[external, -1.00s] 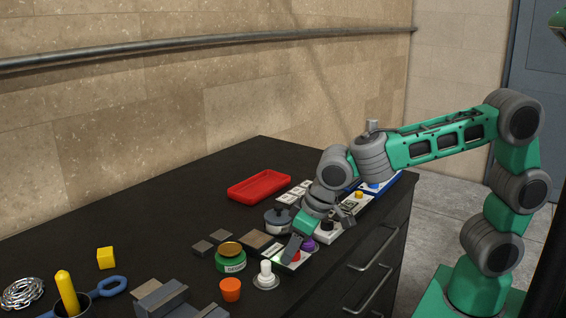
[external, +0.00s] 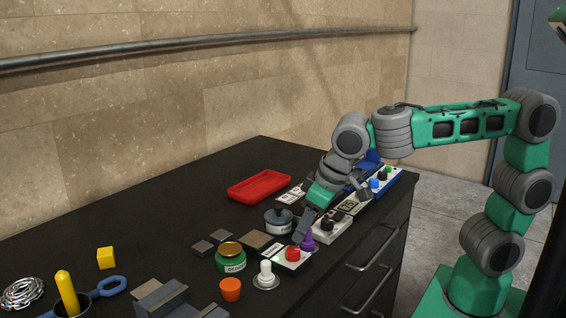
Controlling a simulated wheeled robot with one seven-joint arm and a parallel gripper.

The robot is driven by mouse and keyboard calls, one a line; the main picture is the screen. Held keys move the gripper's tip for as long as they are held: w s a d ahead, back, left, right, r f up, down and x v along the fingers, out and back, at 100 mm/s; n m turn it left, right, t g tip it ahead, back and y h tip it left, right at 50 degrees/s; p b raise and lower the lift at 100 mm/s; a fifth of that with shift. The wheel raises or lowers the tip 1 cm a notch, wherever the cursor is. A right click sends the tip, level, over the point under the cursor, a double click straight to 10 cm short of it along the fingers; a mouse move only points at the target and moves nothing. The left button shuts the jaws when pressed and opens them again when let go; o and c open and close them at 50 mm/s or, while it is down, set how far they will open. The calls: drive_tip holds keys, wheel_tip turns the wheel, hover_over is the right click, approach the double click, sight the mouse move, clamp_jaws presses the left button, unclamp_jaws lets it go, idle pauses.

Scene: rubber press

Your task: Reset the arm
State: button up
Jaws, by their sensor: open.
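My arm reaches in from the right over the dark counter (external: 170,245). My gripper (external: 332,212) points down and to the left. It is open, with its fingers apart above the row of small devices, and I see nothing held in it. One finger hangs above the purple piece (external: 308,240) and the white box with a red button (external: 291,254). The other finger is farther right, over the devices near the counter's right edge. The exact gap between the fingertips and the things below cannot be told.
A red tray (external: 259,186) lies behind the gripper. A dark pot (external: 278,221), a green jar (external: 230,262), an orange cup (external: 230,290) and a white-knobbed piece (external: 266,275) stand left of it. A blue box with buttons (external: 385,182) is at right. The counter's back left is clear.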

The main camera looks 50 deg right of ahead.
drive_tip(key=s+f+n, duration=0.1)
drive_tip(key=s+f, duration=0.1)
drive_tip(key=f, duration=0.1)
drive_tip(key=s+a+f+n+g, duration=0.1)
drive_tip(key=f, duration=0.1)
drive_tip(key=shift+s+f+n, duration=0.2)
drive_tip(key=shift+s+n, duration=0.1)
drive_tip(key=s+d+f+g+p, duration=0.1)
drive_tip(key=s+d+f, duration=0.2)
drive_tip(key=d, duration=0.2)
drive_tip(key=s+d+f+g, duration=0.1)
drive_tip(key=s+d+f, duration=0.1)
drive_tip(key=s+d, duration=0.25)
drive_tip(key=w+d+r+m, duration=0.1)
drive_tip(key=d+r+m, duration=0.1)
drive_tip(key=d, duration=0.4)
drive_tip(key=w+d+r+m+t+p, duration=0.1)
drive_tip(key=d+r+m, duration=0.1)
drive_tip(key=d, duration=0.4)
drive_tip(key=shift+w+d+m+t, duration=0.15)
drive_tip(key=shift+d+m+t, duration=0.2)
drive_tip(key=shift+m, duration=0.15)
idle(0.4)
